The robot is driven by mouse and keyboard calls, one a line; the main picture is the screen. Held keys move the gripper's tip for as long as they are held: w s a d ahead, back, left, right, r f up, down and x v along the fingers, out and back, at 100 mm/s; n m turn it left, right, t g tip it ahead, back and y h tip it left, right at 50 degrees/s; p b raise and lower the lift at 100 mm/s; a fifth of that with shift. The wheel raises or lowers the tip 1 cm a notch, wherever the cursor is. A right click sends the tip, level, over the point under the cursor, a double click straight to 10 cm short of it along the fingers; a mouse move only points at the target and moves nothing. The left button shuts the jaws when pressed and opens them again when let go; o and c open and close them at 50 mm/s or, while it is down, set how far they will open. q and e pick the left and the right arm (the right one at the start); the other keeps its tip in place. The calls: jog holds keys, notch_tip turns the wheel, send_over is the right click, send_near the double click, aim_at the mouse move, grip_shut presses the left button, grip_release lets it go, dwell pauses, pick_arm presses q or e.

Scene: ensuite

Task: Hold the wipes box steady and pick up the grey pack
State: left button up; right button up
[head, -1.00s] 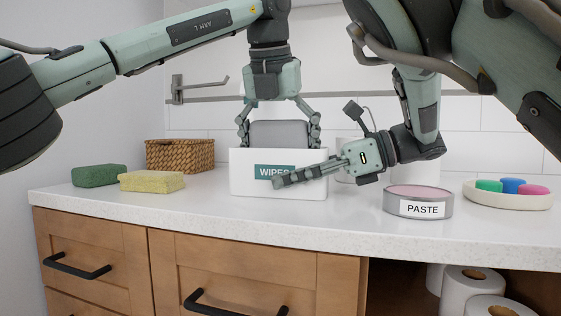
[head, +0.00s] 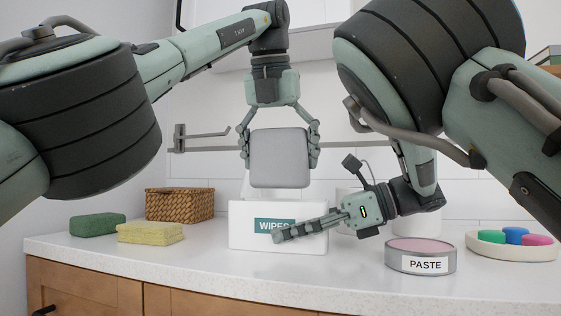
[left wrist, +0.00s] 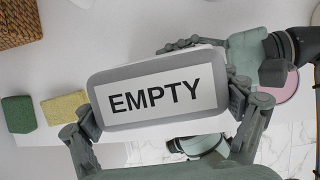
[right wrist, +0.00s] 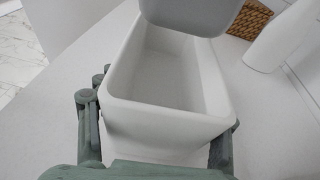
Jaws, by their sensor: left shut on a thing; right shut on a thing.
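The grey pack (head: 279,172) hangs upright in the air above the wipes box, clear of its rim. My left gripper (head: 279,152) is shut on it, one finger on each side. In the left wrist view the pack's (left wrist: 155,72) top carries a white label reading EMPTY. The white wipes box (head: 240,264) stands on the counter with a teal WIPES label, partly covered by my right gripper (head: 288,235). That gripper is shut on the box, and the right wrist view shows its fingers on either side of the box (right wrist: 160,122). The visible inside is bare.
A wicker basket (head: 180,205), a green sponge (head: 97,225) and a yellow sponge (head: 150,233) lie left. A PASTE tin (head: 421,247) and a tray (head: 500,252) of coloured pieces stand right. A wall rail (head: 205,149) runs behind the pack. The front counter is clear.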

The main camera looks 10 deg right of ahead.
jog(key=o, duration=0.9)
jog(key=shift+o, duration=0.2)
jog(key=v, duration=1.2)
